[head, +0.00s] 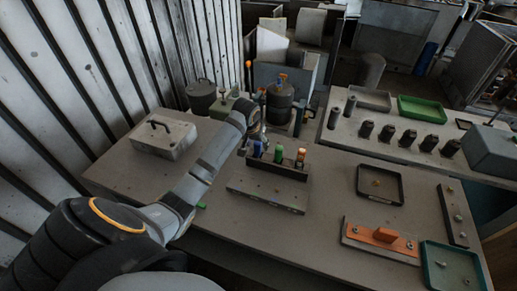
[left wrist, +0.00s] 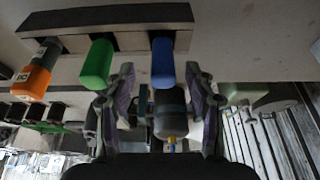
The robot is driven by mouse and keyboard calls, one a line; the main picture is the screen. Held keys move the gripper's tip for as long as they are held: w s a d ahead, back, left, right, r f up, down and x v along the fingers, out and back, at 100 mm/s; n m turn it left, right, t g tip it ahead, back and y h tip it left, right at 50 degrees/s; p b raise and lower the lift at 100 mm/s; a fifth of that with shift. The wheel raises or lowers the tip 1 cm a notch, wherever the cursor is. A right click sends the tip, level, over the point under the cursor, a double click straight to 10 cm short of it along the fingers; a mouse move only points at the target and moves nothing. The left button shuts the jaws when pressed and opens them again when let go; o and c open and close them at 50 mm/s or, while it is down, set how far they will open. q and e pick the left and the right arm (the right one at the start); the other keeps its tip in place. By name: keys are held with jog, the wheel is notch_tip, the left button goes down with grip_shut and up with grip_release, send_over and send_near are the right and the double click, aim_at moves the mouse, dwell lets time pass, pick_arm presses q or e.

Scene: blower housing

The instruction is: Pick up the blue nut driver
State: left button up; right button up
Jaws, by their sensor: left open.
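The blue nut driver (head: 257,149) stands upright at the left end of a dark holder (head: 285,170) on the table. Its blue handle also shows in the left wrist view (left wrist: 163,62), top centre. My left gripper (left wrist: 160,78) is open, with one finger on each side of the blue handle in that view. The fingers do not visibly touch it, and I cannot tell the depth gap. In the head view, my left gripper (head: 256,132) is just behind and above the blue handle, partly hidden by its own wrist. My right gripper is not in view.
A green-handled driver (head: 278,154) and an orange-handled driver (head: 300,156) stand right of the blue one in the holder. A grey case (head: 164,137) lies left. Dark canisters stand behind.

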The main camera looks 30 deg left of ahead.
aim_at(258, 147)
pick_arm(q)
jog(key=shift+p+x, duration=0.65)
jog(key=shift+x, duration=0.2)
jog(key=x, duration=0.2)
jog(key=shift+w+a+f, duration=0.25)
jog(key=shift+f, duration=0.1)
jog(key=c, duration=0.7)
grip_shut()
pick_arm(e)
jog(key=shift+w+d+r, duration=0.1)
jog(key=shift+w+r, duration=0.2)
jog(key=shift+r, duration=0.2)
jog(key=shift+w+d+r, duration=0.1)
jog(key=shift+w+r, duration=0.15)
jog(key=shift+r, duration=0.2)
